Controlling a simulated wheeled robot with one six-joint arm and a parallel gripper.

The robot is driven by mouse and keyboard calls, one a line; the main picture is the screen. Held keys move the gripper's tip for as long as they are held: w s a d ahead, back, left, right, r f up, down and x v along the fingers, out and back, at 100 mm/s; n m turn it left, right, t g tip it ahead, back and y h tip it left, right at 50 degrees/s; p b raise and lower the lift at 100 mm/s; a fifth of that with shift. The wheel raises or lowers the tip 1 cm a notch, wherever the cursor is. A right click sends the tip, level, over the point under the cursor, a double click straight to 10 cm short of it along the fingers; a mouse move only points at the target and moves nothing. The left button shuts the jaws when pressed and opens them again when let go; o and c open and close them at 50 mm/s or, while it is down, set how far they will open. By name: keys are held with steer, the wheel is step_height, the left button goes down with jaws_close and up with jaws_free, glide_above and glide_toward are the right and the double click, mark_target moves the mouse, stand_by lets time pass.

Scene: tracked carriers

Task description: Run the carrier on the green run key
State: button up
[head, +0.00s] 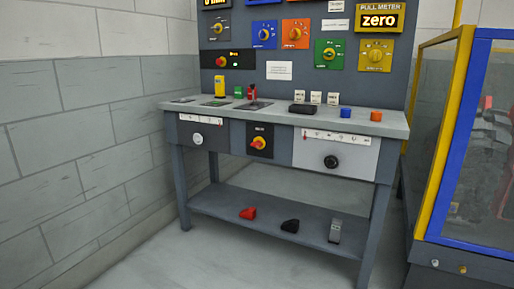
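A small green piece (239,91) stands at the back of the grey bench top, left of centre; I cannot tell whether it is the green run key. A red piece with some green on it (252,93) stands just to its right. A yellow upright piece (220,86) stands to its left. The carrier cannot be made out clearly. My gripper is not in view.
The bench (287,117) has dials on its front and blue (346,113) and orange (376,115) blocks on top. Its lower shelf (270,232) holds a red, a black and a grey piece. A yellow-and-blue framed glass case (480,150) stands at right. The floor in front is clear.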

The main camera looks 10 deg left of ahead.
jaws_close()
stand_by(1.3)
